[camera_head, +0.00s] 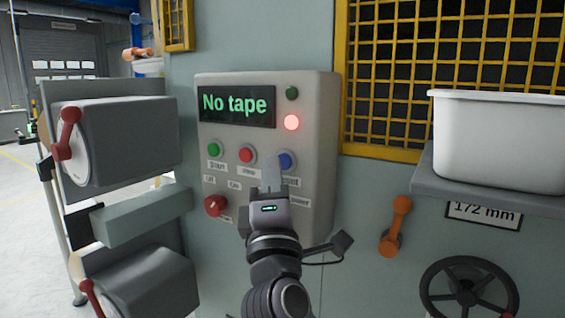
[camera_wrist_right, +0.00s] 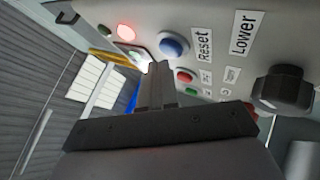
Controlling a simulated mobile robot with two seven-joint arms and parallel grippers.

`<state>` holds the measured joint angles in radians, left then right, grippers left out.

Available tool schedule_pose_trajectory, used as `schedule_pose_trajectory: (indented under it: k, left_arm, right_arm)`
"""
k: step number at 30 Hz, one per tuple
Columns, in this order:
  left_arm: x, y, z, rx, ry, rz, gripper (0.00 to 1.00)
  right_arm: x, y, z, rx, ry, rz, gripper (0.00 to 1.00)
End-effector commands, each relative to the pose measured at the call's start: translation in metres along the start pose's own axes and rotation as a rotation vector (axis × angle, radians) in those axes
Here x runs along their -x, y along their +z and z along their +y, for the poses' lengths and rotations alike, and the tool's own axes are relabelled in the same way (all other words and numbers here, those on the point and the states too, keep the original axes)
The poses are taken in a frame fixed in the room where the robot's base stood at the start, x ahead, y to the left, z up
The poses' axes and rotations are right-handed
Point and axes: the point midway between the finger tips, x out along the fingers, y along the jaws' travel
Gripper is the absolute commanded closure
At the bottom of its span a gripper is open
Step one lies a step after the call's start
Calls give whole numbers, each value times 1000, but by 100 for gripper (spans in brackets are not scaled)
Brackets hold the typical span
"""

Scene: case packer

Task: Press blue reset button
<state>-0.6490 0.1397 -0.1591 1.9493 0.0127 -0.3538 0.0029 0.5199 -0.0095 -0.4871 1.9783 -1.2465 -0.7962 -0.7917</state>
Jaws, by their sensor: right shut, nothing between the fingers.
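The blue reset button (camera_head: 286,160) is on the right of a row of buttons on a grey control panel (camera_head: 320,130). It also shows in the right wrist view (camera_wrist_right: 174,46), beside a label reading "Reset" (camera_wrist_right: 203,43). My right gripper (camera_head: 272,172) is shut and empty, just below and left of the blue button in the head view. In the wrist view its fingertips (camera_wrist_right: 160,68) appear close below the button, and a gap seems to remain; I cannot tell its depth. The gripper partly covers the labels. My left gripper is not in view.
A green button (camera_head: 214,149) and a red button (camera_head: 246,155) sit left of the blue one. A red knob (camera_head: 215,205) is below. The display (camera_head: 237,106) reads "No tape" beside a lit red lamp (camera_head: 291,122). A white bin (camera_head: 495,140) stands on a shelf at right.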

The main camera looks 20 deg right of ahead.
Motion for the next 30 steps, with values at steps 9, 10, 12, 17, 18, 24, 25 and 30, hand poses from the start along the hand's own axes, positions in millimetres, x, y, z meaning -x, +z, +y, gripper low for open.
schedule_pose_trajectory:
  k: [9, 10, 12, 17, 18, 24, 25, 30]
  left_arm:
    - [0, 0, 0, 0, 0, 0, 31]
    - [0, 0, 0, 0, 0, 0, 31]
    - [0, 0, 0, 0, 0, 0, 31]
    - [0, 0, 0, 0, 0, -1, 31]
    - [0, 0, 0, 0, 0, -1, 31]
    - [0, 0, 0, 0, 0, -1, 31]
    - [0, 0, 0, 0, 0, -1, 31]
    - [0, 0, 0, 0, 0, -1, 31]
  right_arm:
    - [-2, 1, -1, 0, 0, 0, 100]
    - [-2, 1, -1, 0, 0, 0, 100]
    - [-2, 1, -1, 0, 1, 0, 100]
    - [-3, 2, -2, 0, 1, 0, 100]
    - [-3, 2, -2, 0, 1, 0, 100]
    - [-5, 4, -3, 1, 1, 0, 100]
    - [-5, 4, -3, 1, 1, 0, 100]
    - [-7, 5, -4, 1, 1, 0, 100]
